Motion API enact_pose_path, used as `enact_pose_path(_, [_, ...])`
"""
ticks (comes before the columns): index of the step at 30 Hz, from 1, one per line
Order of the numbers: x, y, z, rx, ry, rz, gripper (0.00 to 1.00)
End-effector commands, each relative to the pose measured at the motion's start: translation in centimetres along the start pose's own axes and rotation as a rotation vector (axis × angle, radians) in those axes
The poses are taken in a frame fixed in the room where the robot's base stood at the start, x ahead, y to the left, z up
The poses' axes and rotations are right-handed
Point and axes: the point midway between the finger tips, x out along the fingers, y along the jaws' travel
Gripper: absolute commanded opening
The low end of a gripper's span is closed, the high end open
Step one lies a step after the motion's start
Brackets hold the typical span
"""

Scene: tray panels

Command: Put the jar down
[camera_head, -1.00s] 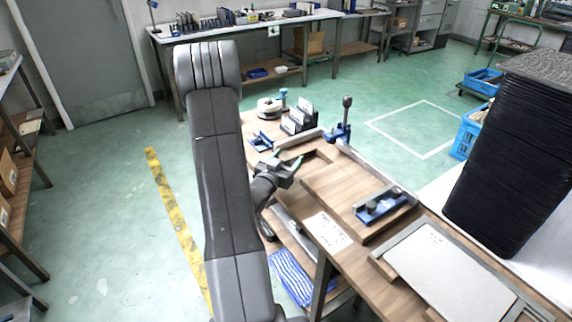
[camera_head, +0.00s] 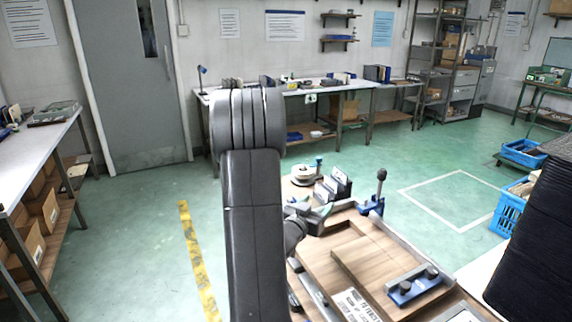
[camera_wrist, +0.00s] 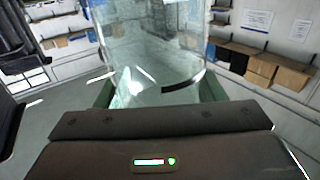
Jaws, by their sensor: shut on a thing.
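A clear glass jar (camera_wrist: 150,60) stands out in the wrist view, see-through, with a dark curved mark low on its side. My gripper (camera_wrist: 158,92) is shut on it, with green finger pads on either side. In the head view my gripper (camera_head: 318,212) is at the far left part of the wooden workbench (camera_head: 335,262), partly hidden behind my arm. I cannot make out the jar there, nor tell how far it is above the bench.
A grey holder (camera_head: 335,187), a round white dispenser (camera_head: 303,176) and an upright blue clamp (camera_head: 373,205) stand near my gripper. A blue fixture (camera_head: 415,284) sits on the raised board. A black stack (camera_head: 535,235) rises at right.

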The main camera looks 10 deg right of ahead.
Motion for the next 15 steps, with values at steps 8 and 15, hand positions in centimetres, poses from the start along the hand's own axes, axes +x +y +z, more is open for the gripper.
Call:
enact_pose_path(8, [-2.9,-5.7,4.7,-0.007,-0.01,-0.248,0.28])
enact_pose_path(15, [-6.8,-9.8,8.7,-0.004,-0.008,-0.477,0.28])
